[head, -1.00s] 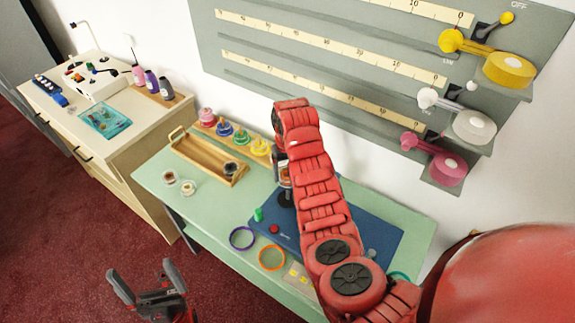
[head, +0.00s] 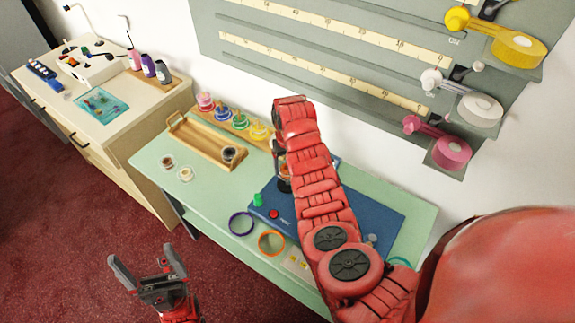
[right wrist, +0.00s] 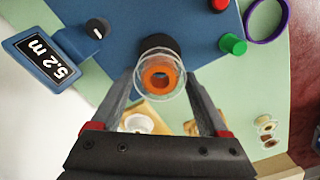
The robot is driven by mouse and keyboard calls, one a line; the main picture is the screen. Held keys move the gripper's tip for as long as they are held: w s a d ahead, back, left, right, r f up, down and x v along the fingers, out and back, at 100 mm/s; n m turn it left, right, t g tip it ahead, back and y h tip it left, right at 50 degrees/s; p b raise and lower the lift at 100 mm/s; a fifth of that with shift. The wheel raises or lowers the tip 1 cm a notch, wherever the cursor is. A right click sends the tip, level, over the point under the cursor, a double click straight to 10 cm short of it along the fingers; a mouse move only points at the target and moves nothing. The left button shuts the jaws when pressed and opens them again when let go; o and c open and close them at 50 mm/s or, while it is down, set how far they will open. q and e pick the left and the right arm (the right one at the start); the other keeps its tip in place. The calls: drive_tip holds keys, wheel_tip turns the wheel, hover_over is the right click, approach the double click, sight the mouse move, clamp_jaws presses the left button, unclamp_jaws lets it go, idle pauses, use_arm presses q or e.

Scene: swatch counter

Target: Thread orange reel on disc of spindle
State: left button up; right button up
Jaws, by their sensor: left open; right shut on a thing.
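The orange reel (right wrist: 174,79), an orange core between clear flanges, is between the fingers of my right gripper (right wrist: 162,90), which is shut on it. In the right wrist view the reel overlaps the black disc of the spindle (right wrist: 157,42); I cannot tell whether it is threaded on or still above. In the head view my right arm hides much of the spindle and the reel. The spindle belongs to the blue measuring unit (head: 385,212), whose display (right wrist: 48,60) reads 5.2 m. My left gripper (head: 148,262) is open and empty, over the floor in front of the counter.
A green knob (head: 258,200), a red button (head: 273,214), a purple ring (head: 241,224) and an orange ring (head: 271,243) are near the unit's left edge. A wooden tray (head: 190,145) and several colored spools stand at the back left. Tape dispensers hang on the wall panel.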

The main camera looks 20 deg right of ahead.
drive_tip(key=shift+s+f, duration=0.1)
drive_tip(key=shift+f, duration=0.1)
idle(0.5)
drive_tip(key=shift+f+b, duration=0.85)
drive_tip(key=shift+f, duration=0.3)
drive_tip(key=o, duration=1.2)
drive_tip(key=shift+r, duration=0.1)
drive_tip(key=shift+r+p, duration=0.35)
drive_tip(key=shift+r, duration=0.35)
drive_tip(key=shift+r+p, duration=0.6)
drive_tip(key=shift+r, duration=2.15)
